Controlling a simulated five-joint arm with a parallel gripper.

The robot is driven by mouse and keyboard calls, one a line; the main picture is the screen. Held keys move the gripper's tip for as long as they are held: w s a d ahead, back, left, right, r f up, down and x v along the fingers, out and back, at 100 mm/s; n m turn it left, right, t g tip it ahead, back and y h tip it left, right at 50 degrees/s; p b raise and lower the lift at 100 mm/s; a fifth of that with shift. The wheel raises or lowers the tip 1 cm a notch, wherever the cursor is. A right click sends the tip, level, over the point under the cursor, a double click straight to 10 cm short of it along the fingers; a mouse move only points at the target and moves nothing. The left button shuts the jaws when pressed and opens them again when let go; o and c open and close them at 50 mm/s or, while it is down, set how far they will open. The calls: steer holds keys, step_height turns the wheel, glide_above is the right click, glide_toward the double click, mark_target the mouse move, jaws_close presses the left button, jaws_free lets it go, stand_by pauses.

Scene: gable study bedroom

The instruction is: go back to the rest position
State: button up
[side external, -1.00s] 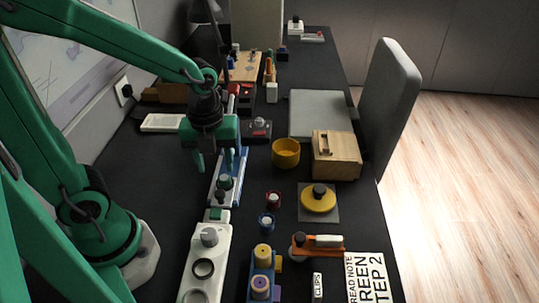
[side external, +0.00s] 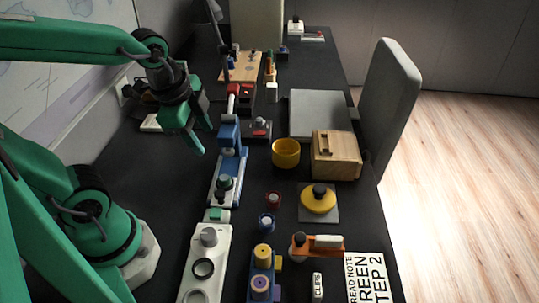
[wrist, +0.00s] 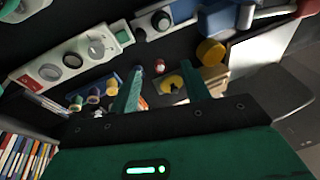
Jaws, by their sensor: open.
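My gripper (side external: 203,132) is green and hangs in the air over the left part of the dark desk, left of the blue slide device (side external: 228,165). Its two fingers are apart with nothing between them. In the wrist view the open fingers of my gripper (wrist: 165,90) point away from the camera, with the desk items beyond them. My gripper touches nothing that I can see.
A yellow bowl (side external: 286,152), a wooden box (side external: 336,156) and a yellow disc on a grey plate (side external: 318,200) stand to the right. A white panel with knobs (side external: 206,262) lies in front. A grey chair (side external: 391,105) stands at the desk's right edge. Bare desk (side external: 150,175) lies below my gripper.

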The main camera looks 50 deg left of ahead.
steer(key=r+n, duration=0.1)
steer(key=n, duration=0.2)
steer(key=s+r+n+t, duration=0.1)
steer(key=n, duration=0.2)
steer(key=s+r+n+t, duration=0.1)
steer(key=r+n, duration=0.1)
steer(key=n, duration=0.2)
steer(key=shift+a, duration=0.4)
